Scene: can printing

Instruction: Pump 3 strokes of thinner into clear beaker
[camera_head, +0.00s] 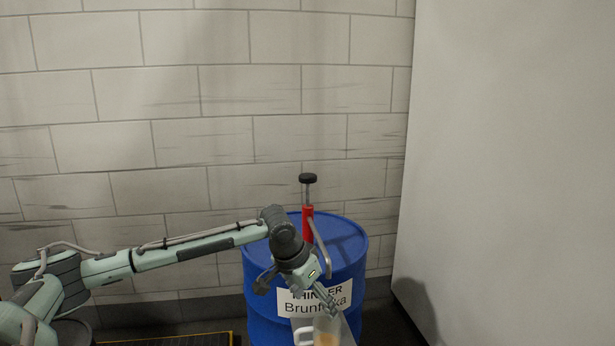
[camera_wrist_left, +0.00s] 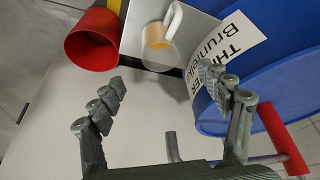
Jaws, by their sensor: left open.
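A blue drum (camera_head: 258,290) with a white thinner label stands by the wall. A red hand pump (camera_head: 308,222) rises from its top, its black knob (camera_head: 308,178) up on a bare rod, its grey spout (camera_head: 321,250) curving down. The clear beaker (camera_head: 326,333), with a white handle and something orange at its bottom, is at the lower edge in front of the drum; it also shows in the left wrist view (camera_wrist_left: 160,57). My left gripper (camera_head: 322,297) is open and empty, in front of the label and above the beaker. My right gripper is not in view.
A white wall panel (camera_head: 510,170) closes off the right side. A brick wall (camera_head: 200,120) is close behind the drum. A yellow-edged dark mat (camera_head: 165,342) is at the lower left.

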